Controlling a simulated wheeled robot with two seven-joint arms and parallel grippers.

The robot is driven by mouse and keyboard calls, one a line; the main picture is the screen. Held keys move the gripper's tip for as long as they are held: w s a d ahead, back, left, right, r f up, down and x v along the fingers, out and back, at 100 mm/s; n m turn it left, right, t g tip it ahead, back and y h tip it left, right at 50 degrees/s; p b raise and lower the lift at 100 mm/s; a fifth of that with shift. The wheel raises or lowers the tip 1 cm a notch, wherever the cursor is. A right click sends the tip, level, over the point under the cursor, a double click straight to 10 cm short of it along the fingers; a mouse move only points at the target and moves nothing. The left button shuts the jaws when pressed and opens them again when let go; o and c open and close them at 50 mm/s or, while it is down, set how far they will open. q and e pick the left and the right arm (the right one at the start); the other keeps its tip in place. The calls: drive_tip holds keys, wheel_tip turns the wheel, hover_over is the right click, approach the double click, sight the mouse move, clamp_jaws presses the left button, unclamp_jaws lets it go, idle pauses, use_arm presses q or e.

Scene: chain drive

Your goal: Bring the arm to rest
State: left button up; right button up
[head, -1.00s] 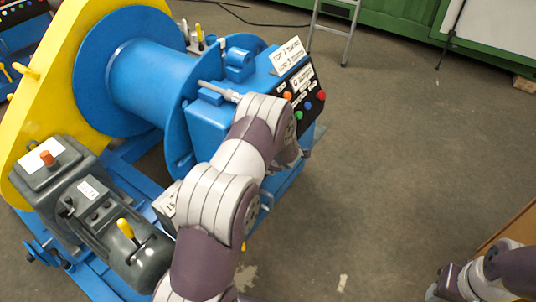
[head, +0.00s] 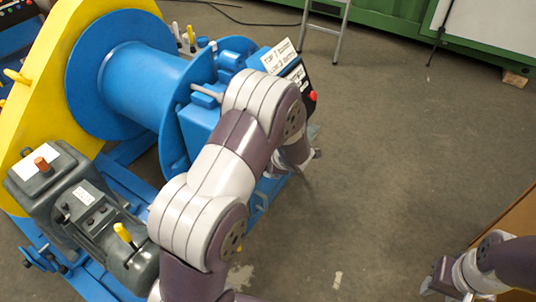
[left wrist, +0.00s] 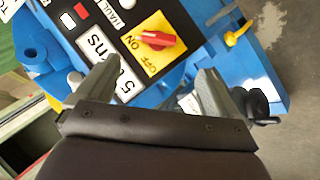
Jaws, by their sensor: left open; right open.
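My left arm (head: 222,170) reaches up across the middle of the head view, over the front of a blue winch (head: 150,85). Its gripper is mostly hidden behind the arm there. In the left wrist view, my left gripper (left wrist: 155,80) has its two fingers spread with nothing between them. Beyond the fingers is a black control panel with a red rotary knob (left wrist: 154,40) on a yellow ON/OFF plate (left wrist: 150,58). I cannot tell any contact with the panel. My right gripper (head: 432,286) is at the lower right, away from the winch, open.
A yellow guard (head: 40,95) covers the winch's left side. A grey motor unit (head: 85,205) with a yellow lever (head: 123,232) stands at lower left. A ladder (head: 325,25) and green container (head: 390,20) are behind. The grey floor (head: 400,130) at right is mostly clear.

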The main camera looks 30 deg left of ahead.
idle(0.4)
use_arm(q)
drive_tip(key=s+d+r+m+g+h+p, duration=0.3)
drive_tip(key=s+d+m+h, duration=0.4)
drive_tip(key=s+d+m, duration=0.6)
drive_tip(key=s+a+r+m+p, duration=0.1)
drive_tip(key=s+r+m+p, duration=0.1)
drive_tip(key=s+r+m, duration=0.2)
drive_tip(key=s+a+r+m+g+p, duration=0.1)
drive_tip(key=s+r+m+p, duration=0.2)
drive_tip(key=r+m, duration=0.3)
wheel_tip(320, 180, up, 3)
drive_tip(key=shift+s+a+r+y, duration=0.1)
drive_tip(key=shift+s+a+y, duration=0.2)
drive_tip(key=shift+s, duration=0.4)
drive_tip(key=shift+s, duration=0.1)
